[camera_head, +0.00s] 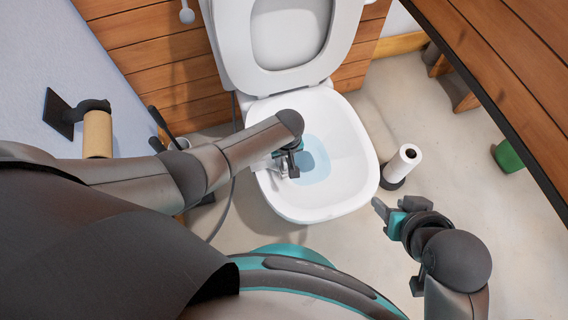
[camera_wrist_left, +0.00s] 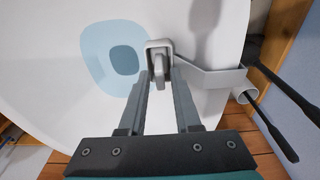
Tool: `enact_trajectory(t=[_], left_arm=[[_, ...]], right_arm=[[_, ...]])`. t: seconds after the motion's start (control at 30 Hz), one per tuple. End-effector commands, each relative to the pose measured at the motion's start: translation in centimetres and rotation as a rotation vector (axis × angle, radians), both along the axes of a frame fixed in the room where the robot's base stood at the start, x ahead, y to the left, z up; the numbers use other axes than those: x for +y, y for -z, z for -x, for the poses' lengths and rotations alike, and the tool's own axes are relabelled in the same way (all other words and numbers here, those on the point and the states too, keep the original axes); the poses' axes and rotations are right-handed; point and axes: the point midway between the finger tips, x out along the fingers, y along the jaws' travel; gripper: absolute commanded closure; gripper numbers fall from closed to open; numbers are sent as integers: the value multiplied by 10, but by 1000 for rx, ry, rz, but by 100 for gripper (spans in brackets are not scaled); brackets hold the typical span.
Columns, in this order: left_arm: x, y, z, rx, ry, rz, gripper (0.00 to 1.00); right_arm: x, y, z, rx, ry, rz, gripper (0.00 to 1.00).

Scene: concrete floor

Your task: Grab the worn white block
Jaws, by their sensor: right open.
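A small worn whitish block (camera_wrist_left: 158,50) sits in the toilet bowl by the rim, in the left wrist view. A pale grey holder strip (camera_wrist_left: 215,77) runs from beside it to the rim. My left gripper (camera_wrist_left: 162,80) reaches into the bowl, its two fingers apart on either side of the block's near end. Whether they press on it cannot be told. In the head view my left gripper (camera_head: 287,165) is over the bowl's left side, and my arm hides part of the block and holder. My right gripper (camera_head: 390,208) is open and empty, right of the bowl.
The white toilet (camera_head: 345,135) has its seat and lid (camera_head: 240,55) raised. A paper roll on a stand (camera_head: 403,163) is right of the bowl. Another roll (camera_head: 97,133) hangs on the left wall. A wooden counter (camera_head: 490,70) edges the right; a green bin (camera_head: 508,157) is beneath.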

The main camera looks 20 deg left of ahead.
Motion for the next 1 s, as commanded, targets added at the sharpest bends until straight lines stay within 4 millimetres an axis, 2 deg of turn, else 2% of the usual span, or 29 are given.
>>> enact_trajectory(t=[0.03,0.27,1.0], left_arm=[[0,0,0,0,0,0,75],[0,0,0,0,0,0,100],[0,-5,0,0,0,0,100]], right_arm=[[0,0,0,0,0,0,50],[0,0,0,1,0,0,50],[-3,3,2,26,5,9,50]])
